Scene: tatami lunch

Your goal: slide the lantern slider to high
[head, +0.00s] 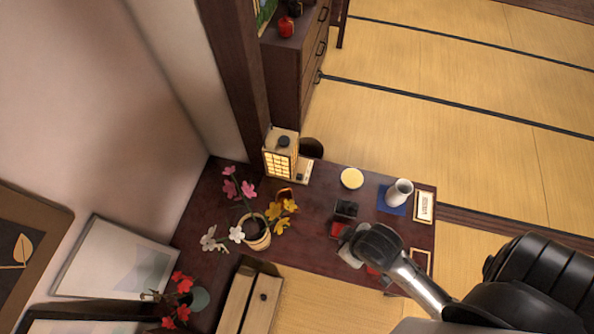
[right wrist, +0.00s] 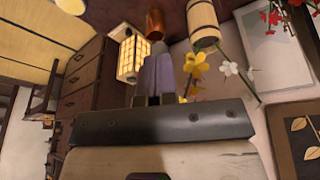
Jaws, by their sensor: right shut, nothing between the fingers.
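The lantern (head: 281,158) is a lit box with a wooden grid and a dark knob on top. It stands at the table's back corner beside the post. A pale strip (head: 303,172) with a small dark piece lies at its right side and may hold the slider. In the right wrist view the glowing lantern (right wrist: 133,57) is just left of my right gripper's fingers (right wrist: 157,75). They are shut and empty, and the slider cannot be made out there. In the head view my right gripper (head: 352,246) is over the table, well short of the lantern; its fingertips are hidden.
A potted plant (head: 257,234) with pink, white and yellow flowers stands left of my right gripper. A black block (head: 345,209), a yellow round dish (head: 352,178) and a white bottle (head: 399,192) on a blue mat are farther back. Bare tabletop (head: 318,200) lies towards the lantern.

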